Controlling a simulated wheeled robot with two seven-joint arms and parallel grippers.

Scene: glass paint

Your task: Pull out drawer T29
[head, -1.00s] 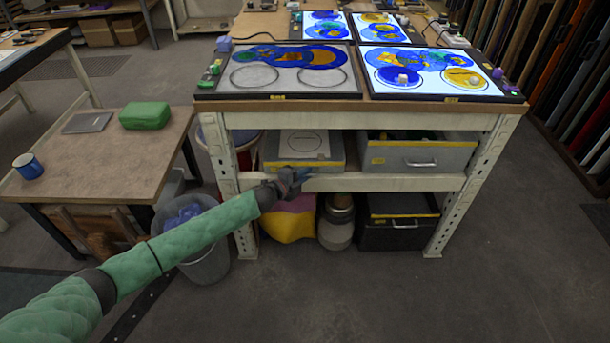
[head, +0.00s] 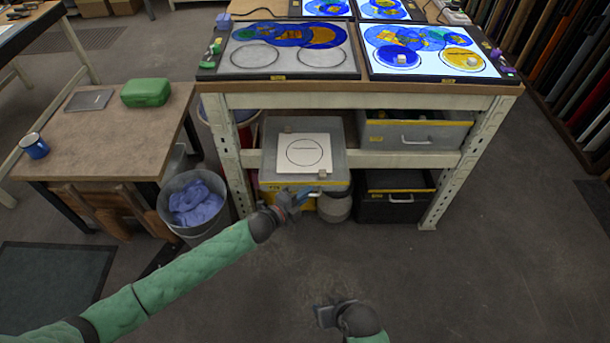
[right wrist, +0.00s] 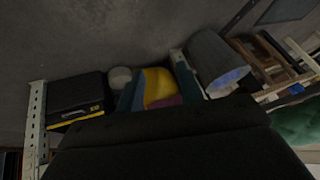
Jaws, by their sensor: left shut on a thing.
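A grey drawer (head: 262,158) with a yellow strip along its front sticks out from under the left side of the workbench, well past the shelf edge. Its label is too small to read. A white sheet with a drawn circle (head: 304,152) and small blocks lie on it. My left gripper (head: 292,198) is at the drawer's front and shut on its handle, which the fingers mostly hide. My right gripper (head: 326,315) is low in the head view, apart from the drawer; its fingers are not clear.
A second grey drawer (head: 415,135) sits to the right, with a black drawer (head: 395,205) below it. A bin with blue cloth (head: 195,203) stands left of the pulled-out drawer. The floor in front is clear.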

